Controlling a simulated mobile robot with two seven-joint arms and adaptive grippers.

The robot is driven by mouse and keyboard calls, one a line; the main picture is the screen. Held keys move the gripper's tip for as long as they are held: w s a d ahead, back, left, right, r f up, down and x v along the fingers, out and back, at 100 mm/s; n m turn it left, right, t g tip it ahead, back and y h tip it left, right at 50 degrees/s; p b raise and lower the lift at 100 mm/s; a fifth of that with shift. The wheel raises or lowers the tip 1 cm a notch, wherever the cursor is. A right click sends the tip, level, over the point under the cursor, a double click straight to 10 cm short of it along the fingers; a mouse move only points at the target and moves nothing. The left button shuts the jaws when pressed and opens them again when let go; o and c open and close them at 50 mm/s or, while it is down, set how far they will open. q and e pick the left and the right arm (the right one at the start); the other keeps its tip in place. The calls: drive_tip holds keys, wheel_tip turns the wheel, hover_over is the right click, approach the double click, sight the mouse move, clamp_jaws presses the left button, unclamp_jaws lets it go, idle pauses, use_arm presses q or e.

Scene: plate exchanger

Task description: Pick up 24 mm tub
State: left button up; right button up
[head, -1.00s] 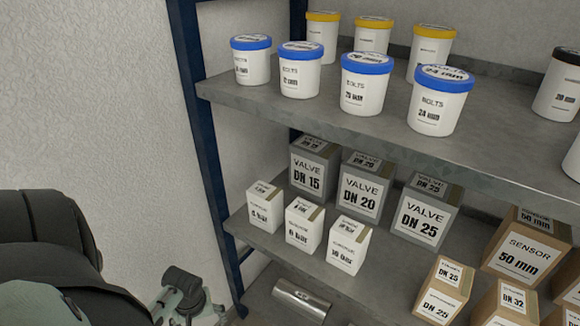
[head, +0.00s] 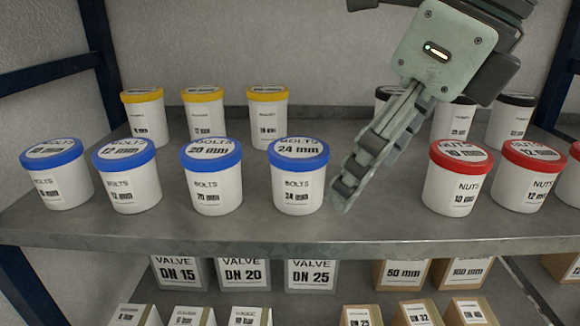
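The 24 mm tub (head: 298,190) is a white tub with a blue lid, labelled BOLTS. It stands upright on the grey upper shelf, at the right end of the row of blue-lidded tubs. My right gripper (head: 345,198) comes down from the upper right, its fingers slanting to the lower left. Its fingertips are just to the right of the tub, and I cannot tell whether they touch it. The fingers are seen nearly edge-on, so their opening does not show. My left gripper is out of view.
A blue-lidded 20 mm tub (head: 213,185) stands close to the left. Red-lidded nut tubs (head: 455,185) stand to the right. Yellow-lidded tubs (head: 267,120) and black-lidded tubs (head: 510,125) stand behind. Boxes (head: 312,274) fill the lower shelf. The upper shelf's front edge (head: 250,245) is clear.

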sight(301, 148)
drive_tip(key=w+a, duration=0.1)
drive_tip(key=a, duration=0.1)
drive_tip(key=w+a+p, duration=0.1)
drive_tip(key=w+a, duration=0.3)
drive_tip(key=a, duration=0.1)
drive_tip(key=shift+p, duration=0.4)
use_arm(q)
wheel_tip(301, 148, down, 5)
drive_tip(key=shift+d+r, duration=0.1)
use_arm(e)
drive_tip(key=shift+f, duration=0.55)
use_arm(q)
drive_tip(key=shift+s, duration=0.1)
use_arm(e)
drive_tip(key=shift+c, duration=0.2)
drive_tip(key=shift+r, duration=0.1)
clamp_jaws()
